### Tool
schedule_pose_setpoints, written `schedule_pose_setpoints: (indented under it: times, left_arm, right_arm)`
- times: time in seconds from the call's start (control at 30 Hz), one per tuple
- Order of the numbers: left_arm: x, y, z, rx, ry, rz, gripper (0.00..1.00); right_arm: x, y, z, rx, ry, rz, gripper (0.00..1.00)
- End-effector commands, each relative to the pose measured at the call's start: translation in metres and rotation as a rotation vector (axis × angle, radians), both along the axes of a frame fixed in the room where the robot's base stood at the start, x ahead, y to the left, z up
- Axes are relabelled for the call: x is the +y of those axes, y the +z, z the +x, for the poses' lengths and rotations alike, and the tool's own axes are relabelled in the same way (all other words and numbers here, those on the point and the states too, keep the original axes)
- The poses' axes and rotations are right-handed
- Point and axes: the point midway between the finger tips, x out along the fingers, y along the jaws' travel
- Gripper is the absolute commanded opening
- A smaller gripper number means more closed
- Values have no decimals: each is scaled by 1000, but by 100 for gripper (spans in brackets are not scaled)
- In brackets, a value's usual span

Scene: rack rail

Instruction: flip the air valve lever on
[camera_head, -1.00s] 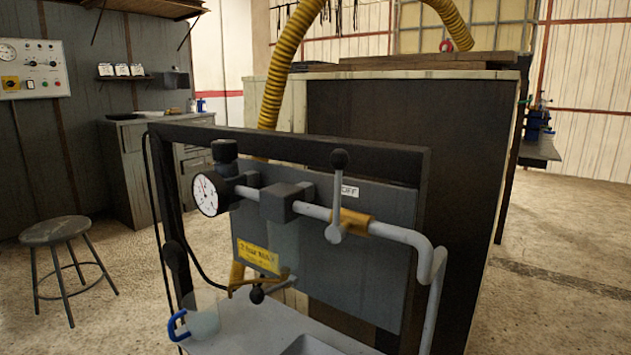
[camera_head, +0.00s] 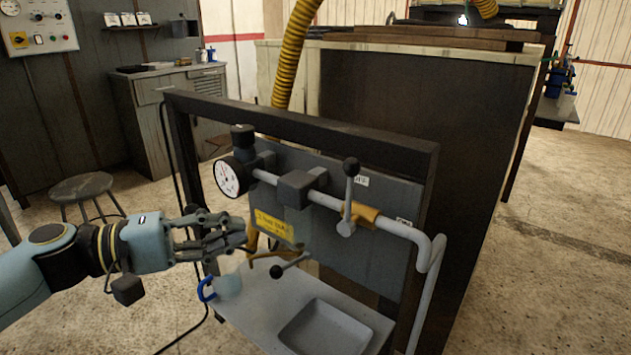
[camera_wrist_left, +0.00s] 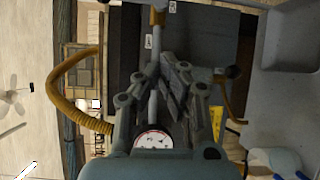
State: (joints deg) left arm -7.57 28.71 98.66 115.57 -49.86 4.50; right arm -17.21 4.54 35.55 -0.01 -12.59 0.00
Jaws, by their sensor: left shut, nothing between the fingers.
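The air valve lever (camera_head: 349,193) is a grey handle with a dark ball knob, standing upright in the head view. It pivots at the brass valve body (camera_head: 363,213) on a grey pipe (camera_head: 323,199). One small white label is beside the lever and another (camera_head: 404,222) lies to its right; their print is too small to read now. My left gripper (camera_head: 240,232) is shut and empty, left of and below the lever, clearly apart from it. In the left wrist view the fingers (camera_wrist_left: 174,68) are together, in front of the pipe. My right gripper is not in view.
A dark frame (camera_head: 300,128) surrounds the panel. A round gauge (camera_head: 229,177) and a grey block sit on the pipe. Below are a yellow sign (camera_head: 274,226), a second black-knobbed lever (camera_head: 285,268), a blue-handled cup (camera_head: 228,286) and a tray (camera_head: 326,328). Open floor lies right.

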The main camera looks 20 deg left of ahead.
Motion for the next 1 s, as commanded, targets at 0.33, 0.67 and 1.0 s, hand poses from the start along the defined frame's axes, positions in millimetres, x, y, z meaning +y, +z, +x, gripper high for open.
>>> schedule_pose_setpoints:
  times: [0.33, 0.67, 1.0]
  left_arm:
    - [5, 77, 9, -97, -43, 20, 0]
    - [3, 76, 11, -97, -41, 21, 0]
    - [-43, 79, 41, -100, -41, 14, 0]
  right_arm:
    - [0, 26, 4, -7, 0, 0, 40]
    - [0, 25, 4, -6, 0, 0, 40]
    - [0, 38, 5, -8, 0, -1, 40]
